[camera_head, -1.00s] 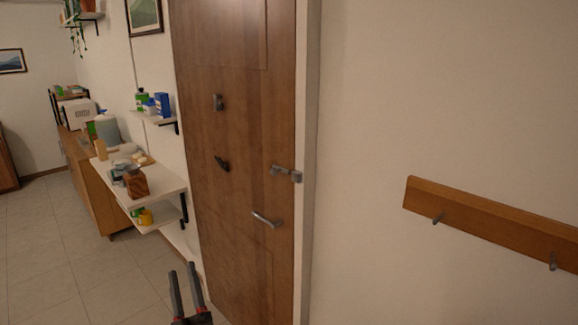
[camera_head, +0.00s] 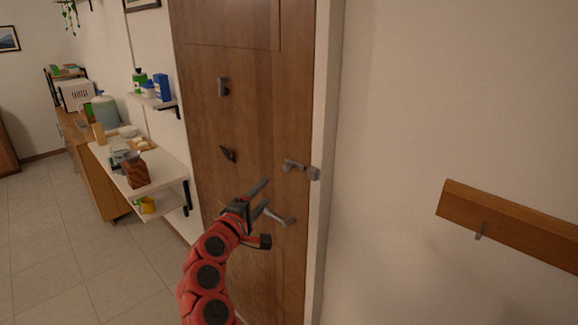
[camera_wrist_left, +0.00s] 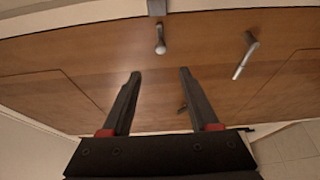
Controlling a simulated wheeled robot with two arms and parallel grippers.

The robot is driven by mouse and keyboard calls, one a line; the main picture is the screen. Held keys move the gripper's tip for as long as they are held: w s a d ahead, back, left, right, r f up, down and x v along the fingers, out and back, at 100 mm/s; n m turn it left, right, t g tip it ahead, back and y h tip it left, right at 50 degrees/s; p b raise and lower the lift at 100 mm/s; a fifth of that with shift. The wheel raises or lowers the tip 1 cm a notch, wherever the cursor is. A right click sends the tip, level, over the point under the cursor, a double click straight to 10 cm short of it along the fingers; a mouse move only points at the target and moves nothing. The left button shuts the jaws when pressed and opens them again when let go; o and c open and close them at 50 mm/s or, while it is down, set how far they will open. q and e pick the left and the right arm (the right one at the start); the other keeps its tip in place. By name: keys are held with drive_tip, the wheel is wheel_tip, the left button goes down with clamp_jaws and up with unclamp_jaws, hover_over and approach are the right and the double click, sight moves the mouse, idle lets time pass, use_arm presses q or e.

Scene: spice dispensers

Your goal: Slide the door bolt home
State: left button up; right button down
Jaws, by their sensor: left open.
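The grey door bolt (camera_head: 293,166) is mounted near the right edge of the brown door (camera_head: 250,110). A grey keeper (camera_head: 314,173) sits on the white frame beside it; how far the bolt reaches into it I cannot tell. My left gripper (camera_head: 266,191) is open and empty, below and left of the bolt, in front of the door handle (camera_head: 288,221). In the left wrist view, the open fingers (camera_wrist_left: 160,72) point toward the bolt (camera_wrist_left: 160,38), apart from it. The handle (camera_wrist_left: 245,55) is to their right. My right gripper is out of view.
Two dark fittings, a upper one (camera_head: 223,86) and a lower one (camera_head: 228,154), are on the door. A white shelf unit (camera_head: 165,178) with items stands left of the door. A wooden hook rail (camera_head: 510,222) is on the right wall. The floor at left is clear.

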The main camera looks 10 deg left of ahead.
sight(286, 169)
use_arm(q)
drive_tip(key=w+d+p, duration=0.1)
drive_tip(key=w, duration=0.3)
drive_tip(key=w+d+p, duration=0.1)
drive_tip(key=w+p, duration=0.1)
drive_tip(key=w, duration=0.3)
drive_tip(key=w+d+p, duration=0.1)
drive_tip(key=w, duration=0.4)
drive_tip(key=shift+w+p, duration=0.15)
drive_tip(key=shift+p, duration=0.2)
drive_tip(key=shift+w+f, duration=0.15)
drive_tip(key=shift+w, duration=0.55)
clamp_jaws()
idle(0.6)
